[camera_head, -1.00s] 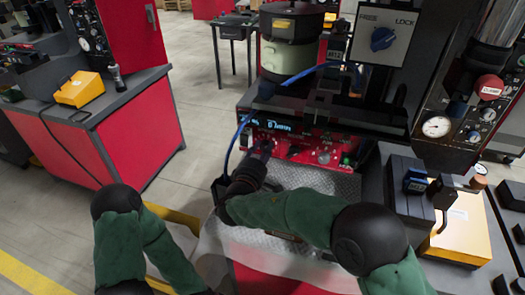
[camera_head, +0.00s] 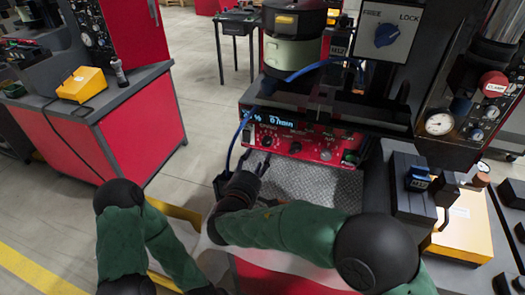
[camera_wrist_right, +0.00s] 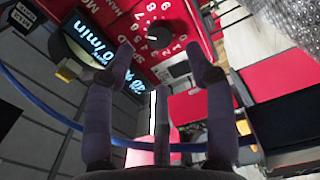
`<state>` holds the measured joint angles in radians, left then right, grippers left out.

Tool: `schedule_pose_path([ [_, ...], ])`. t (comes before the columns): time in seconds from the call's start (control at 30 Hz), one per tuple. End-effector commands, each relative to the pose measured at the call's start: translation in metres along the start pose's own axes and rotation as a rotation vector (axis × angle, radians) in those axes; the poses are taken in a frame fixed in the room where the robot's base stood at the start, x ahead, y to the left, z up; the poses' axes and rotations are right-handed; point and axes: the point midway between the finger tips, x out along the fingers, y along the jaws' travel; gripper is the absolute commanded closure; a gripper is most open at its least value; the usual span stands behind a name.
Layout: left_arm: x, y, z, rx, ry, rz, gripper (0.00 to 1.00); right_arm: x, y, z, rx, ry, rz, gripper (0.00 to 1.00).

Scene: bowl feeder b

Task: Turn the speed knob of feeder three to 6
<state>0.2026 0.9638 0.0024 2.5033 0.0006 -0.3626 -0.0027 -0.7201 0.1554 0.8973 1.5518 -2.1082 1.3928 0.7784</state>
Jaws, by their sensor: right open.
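A black knob with a white mark and a ring of numbers (camera_wrist_right: 157,36) sits on a red panel in the right wrist view. In the head view, a black knob (camera_head: 267,141) shows at the left end of the red feeder panel, below a lit display (camera_head: 268,119); the display also shows in the wrist view (camera_wrist_right: 92,45). My right gripper (camera_head: 259,168) is just in front of and below this knob, apart from it. Its fingers (camera_wrist_right: 154,66) are open and empty, one each side of the dial as seen. My left gripper is out of view; only its arm shows.
A blue cable (camera_head: 233,150) runs down the panel's left side and crosses below the fingers in the wrist view. More knobs (camera_head: 295,148) and a green button (camera_head: 348,156) are to the right. A textured metal plate (camera_head: 320,190) lies below the panel.

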Motion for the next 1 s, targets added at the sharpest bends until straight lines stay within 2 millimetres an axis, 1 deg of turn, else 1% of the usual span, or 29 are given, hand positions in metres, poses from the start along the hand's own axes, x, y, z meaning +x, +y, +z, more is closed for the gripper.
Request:
schedule_pose_path([
  [0.03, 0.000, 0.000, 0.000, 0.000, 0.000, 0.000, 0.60, -0.012, 0.000, -0.002, -0.001, 0.005, 0.000, 0.45],
  [0.1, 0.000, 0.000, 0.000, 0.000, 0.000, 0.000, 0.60, -0.024, 0.000, -0.001, 0.000, 0.004, 0.001, 0.45],
  [0.2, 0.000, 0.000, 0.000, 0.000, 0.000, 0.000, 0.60, -0.038, 0.000, -0.001, 0.001, 0.004, 0.000, 0.45],
  [0.33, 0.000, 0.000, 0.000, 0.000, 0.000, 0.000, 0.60, -0.050, 0.000, 0.000, 0.001, 0.001, 0.000, 0.45],
  [0.5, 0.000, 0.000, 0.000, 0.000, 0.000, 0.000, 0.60, -0.055, -0.001, 0.000, -0.001, 0.001, -0.001, 0.45],
  [1.0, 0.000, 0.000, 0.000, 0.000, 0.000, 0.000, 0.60, -0.055, -0.001, 0.000, 0.000, 0.000, -0.001, 0.45],
])
